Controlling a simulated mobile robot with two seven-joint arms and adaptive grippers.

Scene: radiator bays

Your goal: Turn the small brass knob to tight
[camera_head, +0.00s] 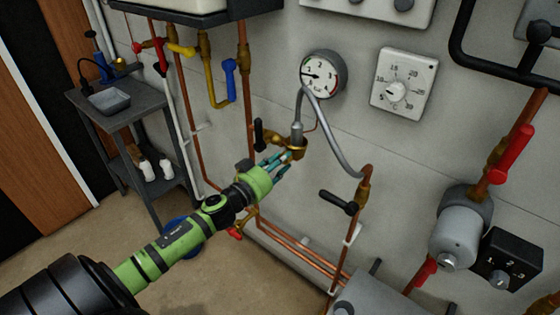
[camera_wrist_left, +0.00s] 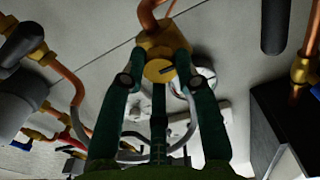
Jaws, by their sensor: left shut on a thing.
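The small brass knob (camera_wrist_left: 158,70) is in the upper middle of the left wrist view, on a brass valve body (camera_wrist_left: 160,38). Its round face carries a short dark line pointing to the right in that view. My left gripper (camera_wrist_left: 160,72) has its dark green fingers closed around the knob. In the head view my left gripper (camera_head: 286,159) is at the brass fitting (camera_head: 299,147) below the braided hose; its fingers largely hide the knob there. My right gripper is not in view.
A black lever (camera_head: 259,133) is just left of the fitting, and another black-handled valve (camera_head: 340,201) is at lower right. A grey hose (camera_head: 333,130) arches above. A pressure gauge (camera_head: 323,74) and dial thermostat (camera_head: 403,85) are on the wall. A grey trolley (camera_head: 128,103) stands at left.

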